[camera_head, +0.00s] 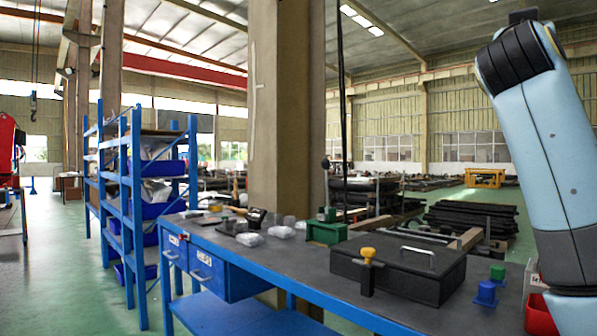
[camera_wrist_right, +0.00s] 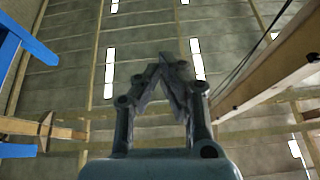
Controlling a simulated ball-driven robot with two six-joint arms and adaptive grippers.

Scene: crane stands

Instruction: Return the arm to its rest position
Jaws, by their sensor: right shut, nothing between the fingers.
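My right arm (camera_head: 553,150) is raised at the right side of the head view, pale blue with a black joint at its top. Its gripper is out of that view. In the right wrist view my right gripper (camera_wrist_right: 165,75) points up toward the ceiling, its fingertips together and nothing between them. My left gripper is not in view.
A blue workbench (camera_head: 330,262) stands in front, holding a dark box (camera_head: 400,268) with a metal handle, a yellow-topped item (camera_head: 368,256), a blue piece (camera_head: 486,293) and a green box (camera_head: 325,232). A red bin (camera_head: 540,318) is beside my arm. Blue shelving (camera_head: 133,200) stands left.

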